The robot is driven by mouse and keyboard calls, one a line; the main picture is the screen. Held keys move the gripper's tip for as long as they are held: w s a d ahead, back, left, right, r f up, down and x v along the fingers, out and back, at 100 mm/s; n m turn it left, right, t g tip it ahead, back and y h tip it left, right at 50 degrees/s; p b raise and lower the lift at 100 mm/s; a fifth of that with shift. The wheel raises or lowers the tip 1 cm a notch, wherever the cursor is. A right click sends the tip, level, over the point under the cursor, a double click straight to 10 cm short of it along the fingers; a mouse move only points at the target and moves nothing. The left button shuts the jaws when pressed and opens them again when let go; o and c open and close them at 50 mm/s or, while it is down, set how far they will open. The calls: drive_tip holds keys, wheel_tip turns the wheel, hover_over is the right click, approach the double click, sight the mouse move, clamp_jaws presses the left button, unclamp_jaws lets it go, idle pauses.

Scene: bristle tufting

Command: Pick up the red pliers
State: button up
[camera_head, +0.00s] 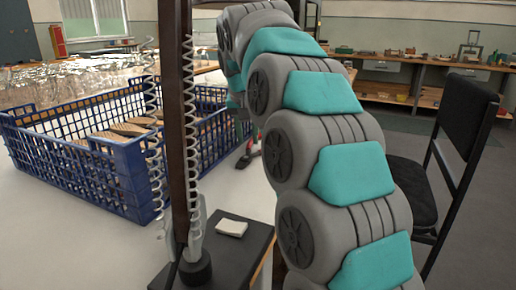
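My arm rises at the right, bends over at the top and comes down behind itself towards this spot.
A blue mesh crate (118,177) with wooden brush pieces (125,129) fills the table's left. A dark post with coiled springs (175,110) stands in front on a black base, beside a white block (231,228). A black chair (450,140) stands right. Cluttered benches line the back.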

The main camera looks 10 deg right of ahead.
drive_tip(key=shift+x, duration=1.25)
clamp_jaws()
idle(0.4)
